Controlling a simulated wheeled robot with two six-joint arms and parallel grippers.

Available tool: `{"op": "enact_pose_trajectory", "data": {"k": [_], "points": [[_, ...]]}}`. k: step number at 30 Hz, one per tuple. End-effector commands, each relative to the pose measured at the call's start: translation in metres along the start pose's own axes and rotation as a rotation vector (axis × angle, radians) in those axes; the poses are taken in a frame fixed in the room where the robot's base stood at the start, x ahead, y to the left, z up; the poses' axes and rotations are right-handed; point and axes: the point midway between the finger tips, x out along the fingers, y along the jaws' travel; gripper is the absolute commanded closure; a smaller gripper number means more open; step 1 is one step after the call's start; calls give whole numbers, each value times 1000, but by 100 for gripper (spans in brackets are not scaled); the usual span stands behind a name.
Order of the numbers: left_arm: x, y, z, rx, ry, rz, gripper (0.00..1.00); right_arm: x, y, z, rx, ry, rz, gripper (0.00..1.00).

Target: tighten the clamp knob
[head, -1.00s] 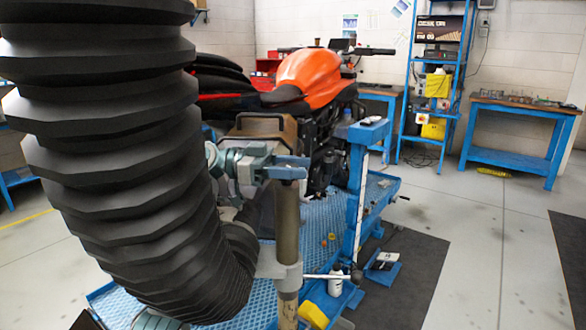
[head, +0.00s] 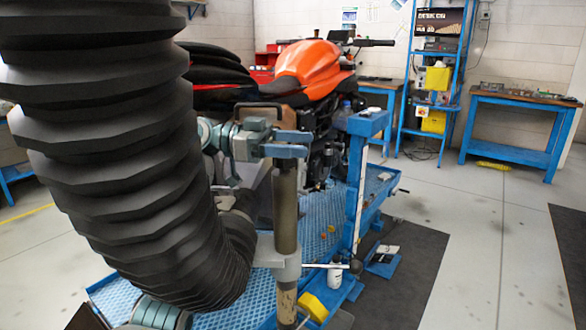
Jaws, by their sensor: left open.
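The grey clamp (head: 278,256) sits around an upright post (head: 286,212) beside the large black corrugated hose (head: 115,150). A thin metal bar (head: 326,265) extends right from the clamp, with a small dark end that looks like the knob (head: 355,268). My left gripper (head: 292,144) is open, at the top of the post and well above the clamp. I cannot tell whether it touches the post. The hose hides part of my left arm. My right gripper is not in view.
An orange motorcycle (head: 308,62) stands behind on a blue lift platform (head: 325,208). A blue upright (head: 358,170) stands right of the post. A yellow object (head: 313,307) lies low beside it. Open floor (head: 455,215) lies to the right.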

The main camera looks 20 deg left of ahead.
Motion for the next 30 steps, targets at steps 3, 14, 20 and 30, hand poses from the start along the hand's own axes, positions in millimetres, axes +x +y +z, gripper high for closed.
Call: {"op": "enact_pose_trajectory", "data": {"k": [3, 14, 20, 30], "points": [[4, 27, 0, 5, -1, 0, 33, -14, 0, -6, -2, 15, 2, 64], [16, 104, -9, 6, 0, 0, 33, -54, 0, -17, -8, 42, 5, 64], [20, 126, -12, 3, 1, 0, 33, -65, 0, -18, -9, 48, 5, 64], [20, 130, -13, 1, 1, -1, 33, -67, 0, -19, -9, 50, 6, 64]]}}
